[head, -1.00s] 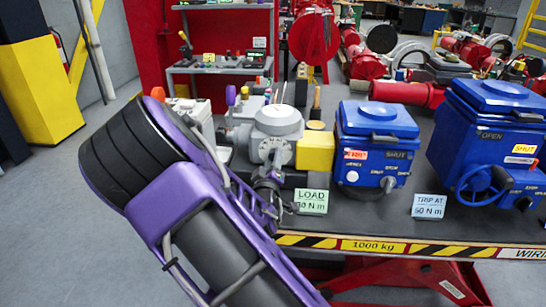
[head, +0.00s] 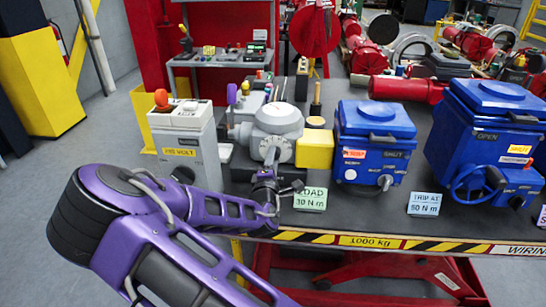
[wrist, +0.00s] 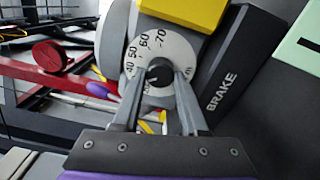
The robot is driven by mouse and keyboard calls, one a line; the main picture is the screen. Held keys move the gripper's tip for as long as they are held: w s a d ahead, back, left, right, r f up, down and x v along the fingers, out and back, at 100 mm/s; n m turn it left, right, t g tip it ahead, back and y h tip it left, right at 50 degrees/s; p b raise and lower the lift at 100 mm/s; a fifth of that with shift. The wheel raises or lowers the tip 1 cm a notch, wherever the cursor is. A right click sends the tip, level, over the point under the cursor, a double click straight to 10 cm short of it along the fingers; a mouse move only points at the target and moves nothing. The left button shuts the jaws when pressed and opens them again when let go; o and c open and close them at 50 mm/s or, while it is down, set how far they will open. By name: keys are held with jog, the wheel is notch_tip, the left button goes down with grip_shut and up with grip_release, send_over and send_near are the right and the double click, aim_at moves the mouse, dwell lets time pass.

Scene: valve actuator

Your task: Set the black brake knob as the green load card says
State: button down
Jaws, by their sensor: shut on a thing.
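The black brake knob (wrist: 160,72) sits in the middle of a pale round dial (wrist: 138,50) in the wrist view. The dial shows 40, 50, 60 and 70; its lower part is hidden behind my fingers. My gripper (wrist: 158,78) is shut on the knob. A dark block marked BRAKE (wrist: 228,85) lies just right of the dial. The green load card (head: 310,199) stands right of my gripper in the head view and reads LOAD, with what looks like 30 N m. Its edge also shows in the wrist view (wrist: 302,38). The knob's pointer cannot be made out.
A grey actuator (head: 278,125) and a yellow block (head: 315,149) stand behind my gripper. Blue actuators (head: 375,140) and a blue TRIP AT card (head: 423,204) stand to the right.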

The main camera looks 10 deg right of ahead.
jog(key=shift+n, duration=1)
jog(key=shift+c, duration=2.2)
grip_release()
jog(key=p+v, duration=0.3)
jog(key=v, duration=1.4)
jog(key=shift+s+p, duration=0.15)
jog(key=shift+p, duration=0.15)
